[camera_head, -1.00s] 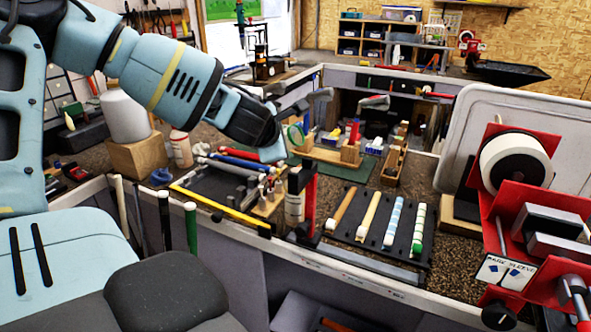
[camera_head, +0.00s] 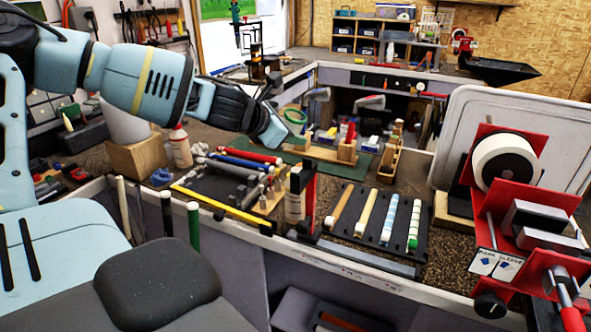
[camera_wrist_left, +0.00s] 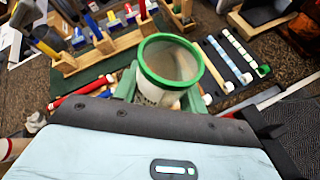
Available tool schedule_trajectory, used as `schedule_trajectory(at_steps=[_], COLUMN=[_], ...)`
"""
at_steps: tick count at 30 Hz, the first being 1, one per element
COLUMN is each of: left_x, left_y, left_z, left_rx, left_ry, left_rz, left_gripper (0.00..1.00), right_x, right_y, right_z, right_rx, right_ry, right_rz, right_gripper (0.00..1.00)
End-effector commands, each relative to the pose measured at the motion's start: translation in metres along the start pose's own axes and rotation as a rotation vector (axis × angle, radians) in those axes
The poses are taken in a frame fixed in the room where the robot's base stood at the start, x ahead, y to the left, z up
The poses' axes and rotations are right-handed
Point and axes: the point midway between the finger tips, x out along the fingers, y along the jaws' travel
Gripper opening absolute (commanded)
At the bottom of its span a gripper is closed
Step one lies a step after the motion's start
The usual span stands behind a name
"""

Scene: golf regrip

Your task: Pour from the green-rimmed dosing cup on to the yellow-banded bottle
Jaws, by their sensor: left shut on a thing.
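The green-rimmed dosing cup (camera_wrist_left: 168,62) is large in the left wrist view, its open mouth facing the camera and its inside pale. I cannot make out a yellow band on either. My right gripper is not in view.
A black mat with several grips (camera_head: 375,230) lies to the right of the white bottle. A wooden rack (camera_head: 322,153) stands behind the cup. A red stand with a white roll (camera_head: 505,160) rises at the right. A yellow bar (camera_head: 221,207) runs along the front edge.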

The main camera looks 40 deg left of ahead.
Motion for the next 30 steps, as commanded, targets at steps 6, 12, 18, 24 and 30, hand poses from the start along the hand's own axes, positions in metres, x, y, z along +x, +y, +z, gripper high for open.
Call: schedule_trajectory(at_steps=[6, 12, 18, 24, 30], left_x=[0.000, 0.002, 0.004, 0.003, 0.003], left_y=[-0.001, -0.003, -0.011, -0.013, -0.013], left_z=[0.001, 0.002, 0.007, 0.011, 0.011], left_rx=[-0.024, -0.079, -0.251, -0.307, -0.305], left_ry=[-0.014, -0.046, -0.148, -0.183, -0.182], left_rz=[-0.011, -0.034, -0.106, -0.130, -0.129], left_gripper=[0.19, 0.19, 0.19, 0.19, 0.19], right_x=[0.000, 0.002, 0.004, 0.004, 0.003], right_y=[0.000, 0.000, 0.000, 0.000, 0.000], right_z=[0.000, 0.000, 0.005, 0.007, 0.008], right_rx=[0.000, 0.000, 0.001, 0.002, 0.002], right_ry=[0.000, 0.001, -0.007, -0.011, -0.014], right_rz=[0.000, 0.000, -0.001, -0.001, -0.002], right_gripper=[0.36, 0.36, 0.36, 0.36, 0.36])
